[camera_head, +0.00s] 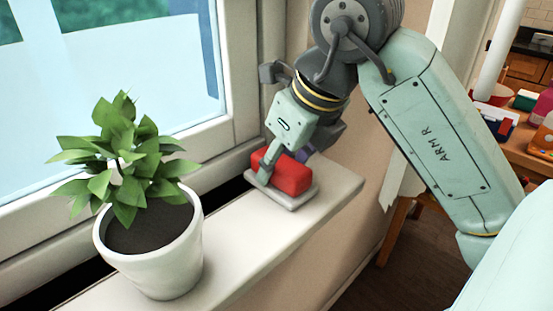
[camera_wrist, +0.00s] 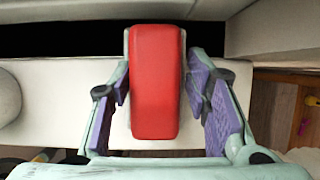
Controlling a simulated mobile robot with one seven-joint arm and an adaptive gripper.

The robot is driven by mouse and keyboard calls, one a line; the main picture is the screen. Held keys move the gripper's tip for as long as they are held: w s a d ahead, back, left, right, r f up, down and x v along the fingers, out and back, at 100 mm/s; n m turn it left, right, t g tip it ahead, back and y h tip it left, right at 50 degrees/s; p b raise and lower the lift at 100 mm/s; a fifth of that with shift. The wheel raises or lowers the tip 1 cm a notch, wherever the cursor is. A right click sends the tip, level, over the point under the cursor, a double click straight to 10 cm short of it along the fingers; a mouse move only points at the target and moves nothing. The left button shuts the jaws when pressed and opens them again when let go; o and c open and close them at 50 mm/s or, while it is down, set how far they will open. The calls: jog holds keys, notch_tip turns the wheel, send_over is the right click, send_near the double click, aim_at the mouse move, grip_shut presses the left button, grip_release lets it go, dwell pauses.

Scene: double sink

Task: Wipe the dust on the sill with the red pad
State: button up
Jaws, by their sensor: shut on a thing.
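The red pad (camera_head: 292,178) is a rounded block at the far right end of the white sill (camera_head: 240,232). It is at a flat pale grey holder (camera_head: 291,204) that lies on the sill. My gripper (camera_head: 283,166) is over the pad with its fingers shut on the pad's sides. In the wrist view the red pad (camera_wrist: 155,85) stands lengthwise between the purple-lined fingers of my gripper (camera_wrist: 157,78). I cannot tell whether the pad is lifted clear of the holder. I cannot make out dust on the sill.
A white pot (camera_head: 160,260) with a leafy plant (camera_head: 122,160) stands on the sill at the left. The window frame (camera_head: 205,140) runs along the back, with a dark gap before it. The sill between pot and holder is clear. A cluttered wooden table (camera_head: 520,135) is at the right.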

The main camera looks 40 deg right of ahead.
jog(key=shift+s+d, duration=0.1)
jog(key=shift+s, duration=1.1)
jog(key=shift+r, duration=0.1)
jog(key=shift+r+p, duration=1.75)
jog(key=shift+r, duration=1.2)
jog(key=shift+r+p, duration=0.95)
jog(key=shift+r, duration=0.55)
